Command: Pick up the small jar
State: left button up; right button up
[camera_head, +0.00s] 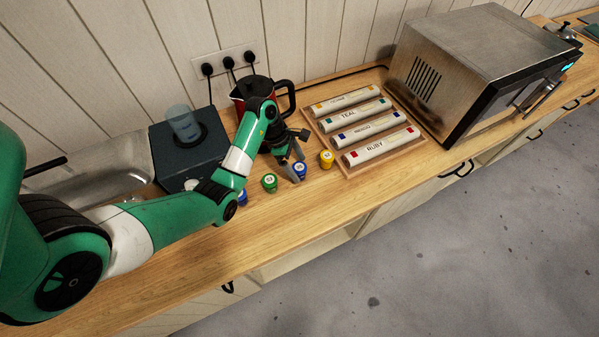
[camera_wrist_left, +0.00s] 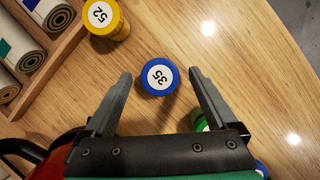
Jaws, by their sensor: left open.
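Several small lidded jars stand in a row on the wooden counter. A blue jar (camera_head: 300,170) is next to my left gripper (camera_head: 296,163). In the left wrist view this blue jar (camera_wrist_left: 160,76), with a white label reading 35, lies between the two open fingers (camera_wrist_left: 160,78), with a gap on each side. A yellow jar (camera_head: 326,159) stands to its right; in the left wrist view it (camera_wrist_left: 104,18) reads 52. A green jar (camera_head: 269,182) stands to the left, mostly hidden behind a finger in the wrist view. Another blue jar (camera_head: 242,197) is partly hidden by my arm.
A wooden tray (camera_head: 348,177) with labelled rolls lies right of the jars, and a microwave (camera_head: 480,60) stands beyond it. A red and black kettle (camera_head: 285,88) is behind my gripper. A dark box with a clear cup (camera_head: 182,124) stands left. The counter's front strip is clear.

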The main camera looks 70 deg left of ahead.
pick_arm(q)
jog(key=shift+x, duration=0.9)
grip_shut()
pick_arm(e)
jog(key=shift+f, duration=0.1)
pick_arm(q)
jog(key=shift+r, duration=0.15)
